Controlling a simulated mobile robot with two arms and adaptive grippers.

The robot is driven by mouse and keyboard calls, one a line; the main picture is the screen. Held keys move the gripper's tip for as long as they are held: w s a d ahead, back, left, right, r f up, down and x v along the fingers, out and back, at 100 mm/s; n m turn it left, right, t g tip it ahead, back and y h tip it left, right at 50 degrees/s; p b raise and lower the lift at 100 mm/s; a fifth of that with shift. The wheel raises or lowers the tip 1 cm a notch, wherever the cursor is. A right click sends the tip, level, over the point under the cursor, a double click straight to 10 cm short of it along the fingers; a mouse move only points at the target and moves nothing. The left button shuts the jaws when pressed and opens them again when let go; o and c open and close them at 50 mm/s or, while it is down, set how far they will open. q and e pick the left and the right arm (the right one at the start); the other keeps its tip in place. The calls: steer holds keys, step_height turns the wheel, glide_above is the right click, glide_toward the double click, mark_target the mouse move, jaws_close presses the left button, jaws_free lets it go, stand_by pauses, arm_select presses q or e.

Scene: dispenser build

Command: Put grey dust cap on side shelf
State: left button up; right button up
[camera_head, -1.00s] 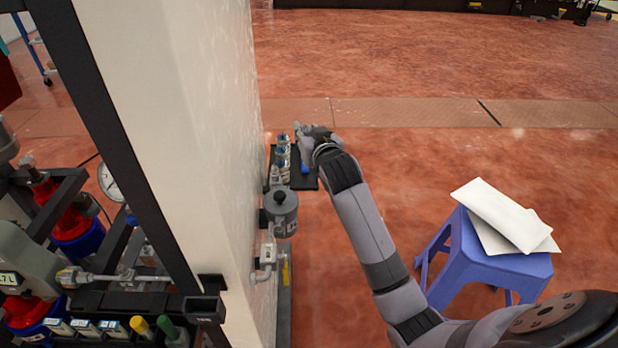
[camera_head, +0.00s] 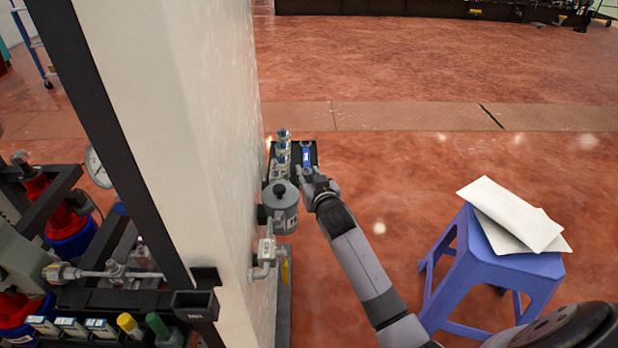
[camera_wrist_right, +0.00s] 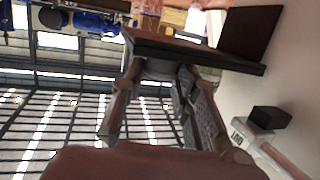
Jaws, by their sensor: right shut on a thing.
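The side shelf (camera_head: 313,152) is a small black tray on the right face of the white wall. My right gripper (camera_head: 305,180) is at its near edge in the head view, right of the grey canister. In the right wrist view, the dark underside of the shelf (camera_wrist_right: 210,52) lies just beyond the fingers of my right gripper (camera_wrist_right: 163,88). The fingers are apart but closed on a grey piece (camera_wrist_right: 160,69), apparently the grey dust cap. Its outline is partly hidden by the fingers, and whether it touches the shelf is unclear. My left gripper is out of view.
Small bottles (camera_head: 282,150) stand along the shelf's left side, and a blue-handled item (camera_head: 307,157) lies beside them. A grey canister (camera_head: 280,207) with piping is fixed to the wall nearer me. A blue stool (camera_head: 485,265) with white sheets stands right. Open floor lies between.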

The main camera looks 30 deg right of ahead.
steer(key=o, duration=0.8)
